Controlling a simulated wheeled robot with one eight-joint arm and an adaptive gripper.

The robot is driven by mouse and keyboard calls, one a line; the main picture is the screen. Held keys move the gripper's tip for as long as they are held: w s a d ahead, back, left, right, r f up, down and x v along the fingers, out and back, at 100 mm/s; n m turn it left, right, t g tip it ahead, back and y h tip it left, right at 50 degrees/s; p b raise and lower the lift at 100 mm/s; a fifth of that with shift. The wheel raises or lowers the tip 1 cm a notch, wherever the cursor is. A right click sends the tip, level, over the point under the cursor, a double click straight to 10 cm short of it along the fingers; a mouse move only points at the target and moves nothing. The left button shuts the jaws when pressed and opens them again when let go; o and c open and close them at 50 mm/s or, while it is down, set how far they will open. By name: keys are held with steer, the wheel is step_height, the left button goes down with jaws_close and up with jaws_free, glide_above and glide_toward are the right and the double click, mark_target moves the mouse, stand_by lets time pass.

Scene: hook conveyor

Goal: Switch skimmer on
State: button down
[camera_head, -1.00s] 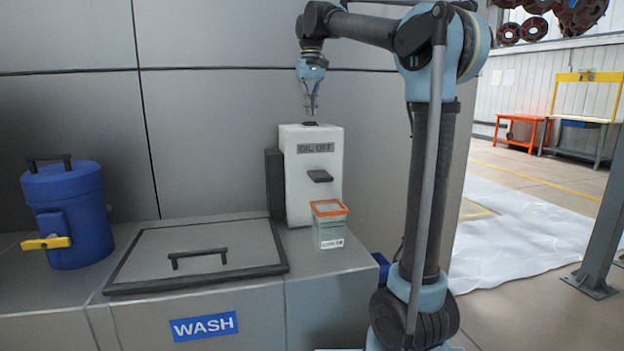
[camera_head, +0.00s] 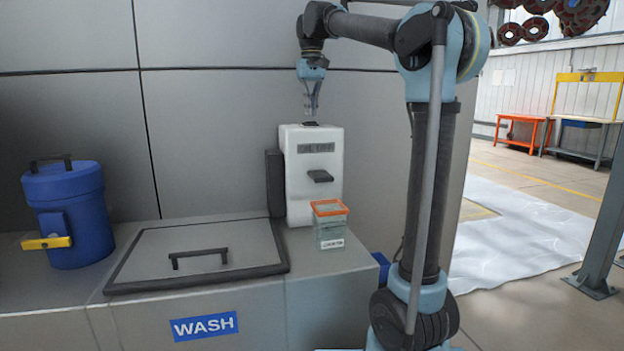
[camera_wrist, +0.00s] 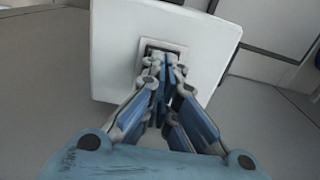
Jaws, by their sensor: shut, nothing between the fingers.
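The white skimmer box (camera_head: 312,190) stands upright on the grey counter against the wall. A dark label (camera_head: 316,148) on its upper front is too blurred to read for sure. A small dark switch (camera_head: 310,124) sits on its top. My gripper (camera_head: 311,114) points down right above the switch, its fingers together and empty. In the wrist view my gripper (camera_wrist: 163,62) covers most of the framed switch recess on the white top (camera_wrist: 205,50). I cannot tell whether the fingertips touch the switch.
A clear container with an orange rim (camera_head: 330,224) stands on the counter in front of the box, below a dark spout (camera_head: 320,176). A handled lid (camera_head: 198,254) lies to the left above the WASH sign. A blue drum (camera_head: 68,213) stands far left.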

steer(key=shift+f, duration=1.05)
stand_by(1.0)
steer(key=shift+r, duration=3.5)
steer(key=shift+s, duration=0.1)
